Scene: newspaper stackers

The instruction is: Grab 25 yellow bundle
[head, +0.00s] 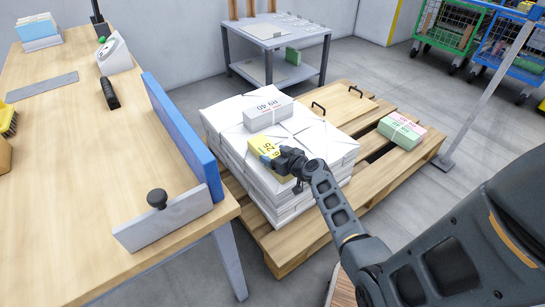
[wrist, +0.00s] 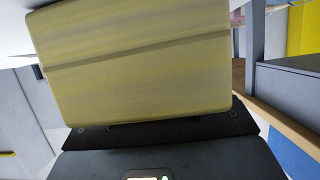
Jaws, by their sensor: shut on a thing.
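The yellow bundle (head: 264,146), marked 25, is at the front left top edge of a stack of white wrapped bundles (head: 255,180) on the pallet. My gripper (head: 273,159) is shut on the yellow bundle. In the wrist view the yellow bundle (wrist: 135,60) fills the upper middle, with a strap across it, close against the dark gripper body (wrist: 160,130). The fingertips are mostly hidden. I cannot tell whether the bundle touches the stack.
A white bundle marked 40 (head: 267,111) lies on the stack just behind. A green and pink bundle (head: 402,132) lies on the wooden pallet (head: 290,255) at right. The wooden table (head: 60,190) with a blue fence (head: 180,130) stands at left. A grey cart (head: 275,45) stands behind.

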